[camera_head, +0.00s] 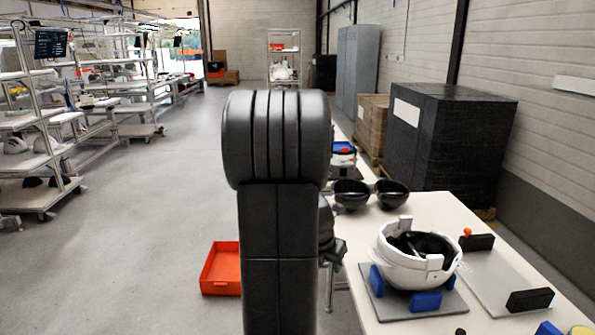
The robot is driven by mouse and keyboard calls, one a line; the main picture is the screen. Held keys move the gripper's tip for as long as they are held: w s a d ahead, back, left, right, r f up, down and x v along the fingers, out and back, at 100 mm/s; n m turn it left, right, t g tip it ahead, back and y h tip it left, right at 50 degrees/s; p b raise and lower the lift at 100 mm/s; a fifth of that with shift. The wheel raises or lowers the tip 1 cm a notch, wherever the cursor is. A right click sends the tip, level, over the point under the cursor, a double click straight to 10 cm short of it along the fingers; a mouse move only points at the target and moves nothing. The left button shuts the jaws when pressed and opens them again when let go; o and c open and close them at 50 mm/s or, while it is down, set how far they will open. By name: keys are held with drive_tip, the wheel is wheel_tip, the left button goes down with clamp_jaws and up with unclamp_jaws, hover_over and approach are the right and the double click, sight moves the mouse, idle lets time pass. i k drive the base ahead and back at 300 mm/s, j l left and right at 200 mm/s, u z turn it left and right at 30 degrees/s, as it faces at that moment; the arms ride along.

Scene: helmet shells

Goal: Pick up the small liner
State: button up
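Two black bowl-shaped pieces stand side by side on the table, a left one (350,195) and a right one (391,194). They look like liners, but I cannot tell which one is the small liner. A white helmet shell (403,270) lies open side up on a grey plate with blue blocks, with dark material inside it. My upright dark arm fills the middle of the view. A dark part that seems to be my gripper (335,250) shows at its right edge, left of the table. It is mostly hidden behind the arm, and its fingers are unclear.
The pale table (435,208) runs along the right. A grey plate with black blocks (500,280) is right of the helmet. Blue and red items (343,150) stand beyond the black bowls. An orange bin (221,270) is on the floor at left. Open floor lies left of my arm.

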sight(391, 197)
drive_tip(key=i, duration=1.1)
drive_tip(key=i+j+z, duration=0.1)
drive_tip(key=i+z, duration=0.15)
drive_tip(key=i, duration=0.15)
drive_tip(key=i+j+z, duration=0.25)
drive_tip(key=i, duration=0.15)
drive_tip(key=i+j+z, duration=0.15)
drive_tip(key=i+z, duration=0.15)
drive_tip(key=z, duration=0.15)
drive_tip(key=i+j+z, duration=0.25)
drive_tip(key=z, duration=0.15)
drive_tip(key=i+j+z, duration=0.3)
drive_tip(key=z, duration=0.15)
drive_tip(key=i+j, duration=0.15)
drive_tip(key=j, duration=0.2)
drive_tip(key=l+z, duration=0.05)
